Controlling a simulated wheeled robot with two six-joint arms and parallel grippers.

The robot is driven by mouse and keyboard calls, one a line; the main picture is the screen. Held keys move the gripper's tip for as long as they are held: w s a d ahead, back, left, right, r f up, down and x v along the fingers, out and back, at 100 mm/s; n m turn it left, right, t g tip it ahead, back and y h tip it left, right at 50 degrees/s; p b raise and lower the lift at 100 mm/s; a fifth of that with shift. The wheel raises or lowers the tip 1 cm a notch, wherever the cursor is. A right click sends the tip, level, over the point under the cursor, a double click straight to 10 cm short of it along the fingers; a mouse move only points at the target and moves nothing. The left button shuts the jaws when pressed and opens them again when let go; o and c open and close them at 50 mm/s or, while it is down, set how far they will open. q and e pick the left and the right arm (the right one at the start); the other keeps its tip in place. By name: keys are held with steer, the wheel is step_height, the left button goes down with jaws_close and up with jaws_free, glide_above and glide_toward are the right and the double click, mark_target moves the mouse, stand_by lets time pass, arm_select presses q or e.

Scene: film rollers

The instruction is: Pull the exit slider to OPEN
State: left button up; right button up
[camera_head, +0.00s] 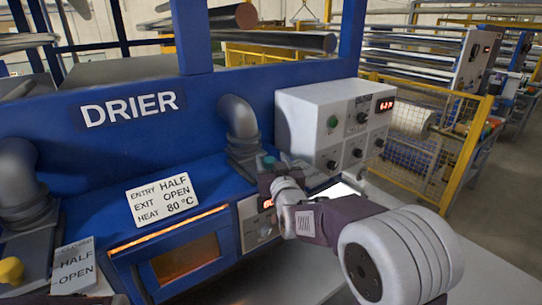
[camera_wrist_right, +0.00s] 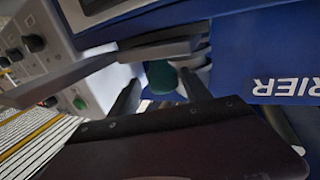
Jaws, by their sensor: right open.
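The exit slider's knob, a teal-green cap (camera_head: 268,161), shows at the foot of the right grey duct on the blue drier. In the right wrist view the green knob (camera_wrist_right: 161,77) lies between the two dark fingers, with a gap on each side. My right gripper (camera_head: 272,176) is open around or just in front of the knob; I cannot tell the exact depth. My gripper hides the slider's scale, so its setting cannot be read. A card (camera_head: 163,199) on the drier reads ENTRY HALF, EXIT OPEN, HEAT 80 °C.
The right grey duct (camera_head: 238,117) rises close behind the knob. A white control box (camera_head: 310,125) with knobs stands just right. At left is another slider with a yellow knob (camera_head: 11,270) and a HALF/OPEN plate (camera_head: 74,268). A glowing drier window (camera_head: 186,260) is in front.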

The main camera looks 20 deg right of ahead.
steer(key=shift+w+a, duration=0.2)
steer(key=shift+s+a+r, duration=0.15)
steer(key=shift+a, duration=0.1)
steer(key=shift+d, duration=0.2)
steer(key=c, duration=0.5)
jaws_close()
stand_by(0.5)
